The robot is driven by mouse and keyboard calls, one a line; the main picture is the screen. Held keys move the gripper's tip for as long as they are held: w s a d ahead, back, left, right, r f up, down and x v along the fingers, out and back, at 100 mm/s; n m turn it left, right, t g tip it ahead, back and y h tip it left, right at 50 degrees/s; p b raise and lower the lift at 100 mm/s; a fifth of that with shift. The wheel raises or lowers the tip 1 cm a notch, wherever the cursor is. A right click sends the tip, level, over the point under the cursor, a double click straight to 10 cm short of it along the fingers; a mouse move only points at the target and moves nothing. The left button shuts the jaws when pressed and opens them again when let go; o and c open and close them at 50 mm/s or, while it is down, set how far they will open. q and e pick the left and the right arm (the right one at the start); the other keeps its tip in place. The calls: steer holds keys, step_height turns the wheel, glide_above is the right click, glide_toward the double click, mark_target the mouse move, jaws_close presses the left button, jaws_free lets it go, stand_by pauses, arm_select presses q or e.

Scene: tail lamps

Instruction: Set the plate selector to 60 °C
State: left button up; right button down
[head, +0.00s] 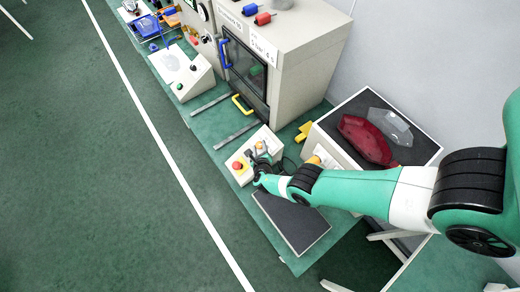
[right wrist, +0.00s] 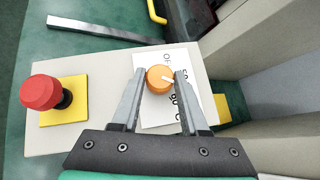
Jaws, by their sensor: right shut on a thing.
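The plate selector is a round orange knob (right wrist: 158,76) on a white label (right wrist: 155,121) on the control box. A white pointer mark on the knob points to the right in the right wrist view, slightly downward. "OFF" shows beside the knob, and other markings are partly covered by my fingers, so I cannot tell which one the pointer meets. My right gripper (right wrist: 161,82) has one finger on each side of the knob and is shut on it. In the head view my right gripper (head: 261,168) is over the control box (head: 243,177). My left gripper is not in view.
A red mushroom button (right wrist: 42,92) on a yellow square stands left of the knob. A dark flat pad (head: 291,222) lies in front of the box. An oven-like cabinet (head: 290,60) stands behind. A red lamp lens (head: 362,138) lies on a dark-topped unit at right.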

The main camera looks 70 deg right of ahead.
steer(key=shift+w+a+f+m+g+h+b, duration=0.15)
steer(key=shift+f+m+g+h+b, duration=0.15)
steer(key=shift+m+g+h+b, duration=0.5)
steer(key=shift+r+m+b, duration=0.1)
steer(key=shift+m+b, duration=0.5)
steer(key=shift+b, duration=0.2)
steer(key=shift+c, duration=2.1)
jaws_free()
steer(key=shift+r, duration=0.1)
